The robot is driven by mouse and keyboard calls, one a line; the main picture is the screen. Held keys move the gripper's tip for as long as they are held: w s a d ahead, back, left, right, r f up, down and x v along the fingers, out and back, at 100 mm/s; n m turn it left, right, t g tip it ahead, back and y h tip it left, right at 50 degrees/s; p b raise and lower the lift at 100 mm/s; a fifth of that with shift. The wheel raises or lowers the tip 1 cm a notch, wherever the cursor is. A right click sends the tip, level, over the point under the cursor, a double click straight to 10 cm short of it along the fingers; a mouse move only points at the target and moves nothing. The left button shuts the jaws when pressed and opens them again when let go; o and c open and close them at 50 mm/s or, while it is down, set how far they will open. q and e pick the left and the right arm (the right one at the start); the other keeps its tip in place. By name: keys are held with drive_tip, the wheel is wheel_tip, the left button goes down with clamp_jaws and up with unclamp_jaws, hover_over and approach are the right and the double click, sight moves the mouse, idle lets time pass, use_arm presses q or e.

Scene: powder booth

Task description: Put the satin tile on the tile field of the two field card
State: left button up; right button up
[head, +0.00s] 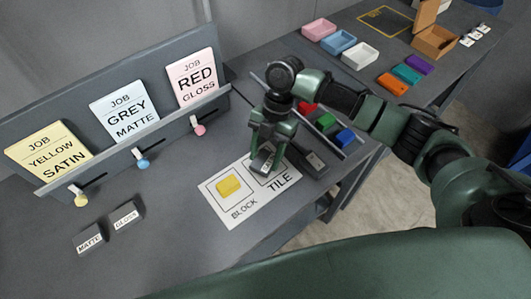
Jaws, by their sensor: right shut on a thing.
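The two field card (232,211) is a white sheet on the grey bench, with one field marked BLOCK and one marked TILE. A yellow block (228,186) lies in the BLOCK field. My right gripper (265,162) points down over the TILE field and is shut on a small dark grey tile (263,160). Its lettering is too small and covered to read, and I cannot tell whether it touches the card. The fingers hide part of the TILE field. My left gripper is not in view.
Tiles marked MATTE (90,238) and GLOSS (126,215) lie at the left. A dark grey piece (313,163) lies right of the card. Job cards (125,107) stand at the back left.

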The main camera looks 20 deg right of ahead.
drive_tip(key=shift+f, duration=0.15)
drive_tip(key=o, duration=1.4)
drive_tip(key=b+v, duration=0.3)
drive_tip(key=v, duration=0.9)
